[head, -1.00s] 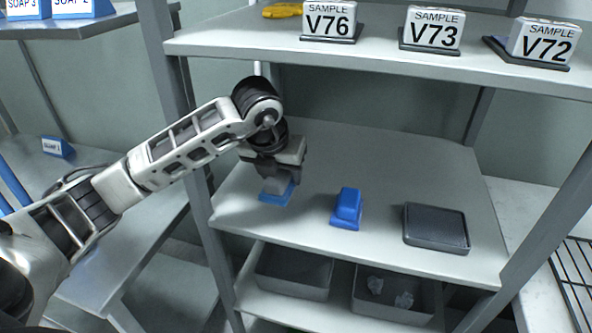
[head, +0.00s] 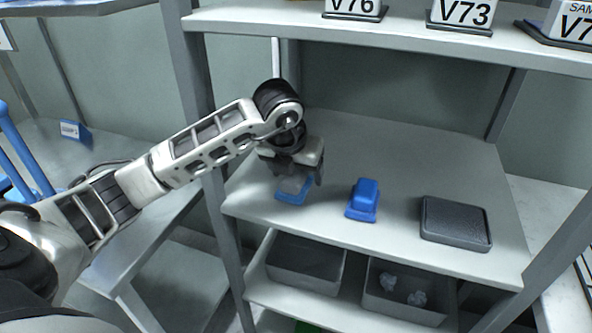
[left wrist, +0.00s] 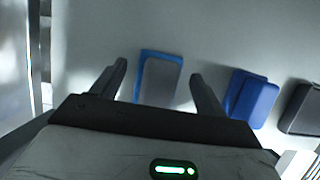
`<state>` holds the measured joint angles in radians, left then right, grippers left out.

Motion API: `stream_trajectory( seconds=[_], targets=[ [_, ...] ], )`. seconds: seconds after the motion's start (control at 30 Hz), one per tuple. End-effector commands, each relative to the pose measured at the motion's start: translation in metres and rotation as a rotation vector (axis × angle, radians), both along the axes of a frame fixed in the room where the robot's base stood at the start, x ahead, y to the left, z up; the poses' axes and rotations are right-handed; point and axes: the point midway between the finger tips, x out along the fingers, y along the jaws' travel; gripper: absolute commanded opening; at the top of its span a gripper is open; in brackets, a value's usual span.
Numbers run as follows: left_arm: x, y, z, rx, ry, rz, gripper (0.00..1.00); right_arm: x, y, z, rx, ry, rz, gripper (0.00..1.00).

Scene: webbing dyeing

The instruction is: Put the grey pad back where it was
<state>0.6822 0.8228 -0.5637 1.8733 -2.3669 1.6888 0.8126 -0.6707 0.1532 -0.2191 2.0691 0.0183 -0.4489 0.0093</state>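The grey pad (head: 294,184) lies on a blue base (head: 290,197) at the left of the middle shelf board (head: 410,160). My left gripper (head: 298,178) is directly over it, pointing down, and hides part of it in the head view. In the left wrist view the grey pad (left wrist: 159,82) and blue rim (left wrist: 160,53) sit between my two spread fingers (left wrist: 160,90), with a gap on each side. The left gripper is open. My right gripper is not in view.
A blue block on a blue base (head: 362,197) stands just right of the gripper. A dark grey tray (head: 456,222) lies further right. An upper shelf (head: 400,40) with sample signs overhangs behind. Grey bins (head: 305,264) sit below. A shelf post (head: 205,120) is close left.

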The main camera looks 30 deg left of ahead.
Motion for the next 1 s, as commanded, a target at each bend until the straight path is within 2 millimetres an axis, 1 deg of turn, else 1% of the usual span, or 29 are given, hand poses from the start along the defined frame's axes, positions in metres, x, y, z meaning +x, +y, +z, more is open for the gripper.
stream_trajectory(
  seconds=[0.13, 0.27, 0.37, 0.47, 0.5, 0.53, 0.57, 0.7, 0.8, 0.9, 1.0],
  targets=[
    [0.000, 0.000, 0.001, 0.000, 0.000, 0.000, 0.74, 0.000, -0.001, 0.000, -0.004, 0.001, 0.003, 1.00],
    [-0.002, 0.000, 0.009, 0.001, -0.003, 0.000, 0.74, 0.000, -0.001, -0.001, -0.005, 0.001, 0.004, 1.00],
    [-0.008, -0.002, 0.024, 0.001, -0.005, -0.001, 0.74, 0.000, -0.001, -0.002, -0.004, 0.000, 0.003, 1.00],
    [-0.016, -0.004, 0.045, 0.002, -0.008, 0.000, 0.74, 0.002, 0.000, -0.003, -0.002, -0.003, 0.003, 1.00],
    [-0.022, -0.005, 0.051, 0.002, -0.007, -0.002, 0.74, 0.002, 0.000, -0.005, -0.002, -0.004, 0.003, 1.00],
    [-0.032, -0.007, 0.045, 0.004, -0.002, -0.004, 0.74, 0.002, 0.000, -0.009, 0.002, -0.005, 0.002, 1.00],
    [-0.040, -0.009, 0.044, 0.005, -0.001, -0.005, 0.74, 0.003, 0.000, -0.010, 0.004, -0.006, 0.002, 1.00],
    [-0.074, -0.016, 0.044, 0.004, -0.002, -0.004, 0.74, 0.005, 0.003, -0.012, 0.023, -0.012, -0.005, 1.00],
    [-0.095, -0.022, 0.045, 0.003, -0.002, -0.003, 0.74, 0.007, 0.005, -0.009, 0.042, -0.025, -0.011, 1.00],
    [-0.113, -0.026, 0.045, 0.002, -0.001, -0.002, 0.74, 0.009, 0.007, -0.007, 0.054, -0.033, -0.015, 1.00],
    [-0.125, -0.029, 0.047, 0.002, -0.002, -0.001, 0.74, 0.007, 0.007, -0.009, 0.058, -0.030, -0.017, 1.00]
  ],
)
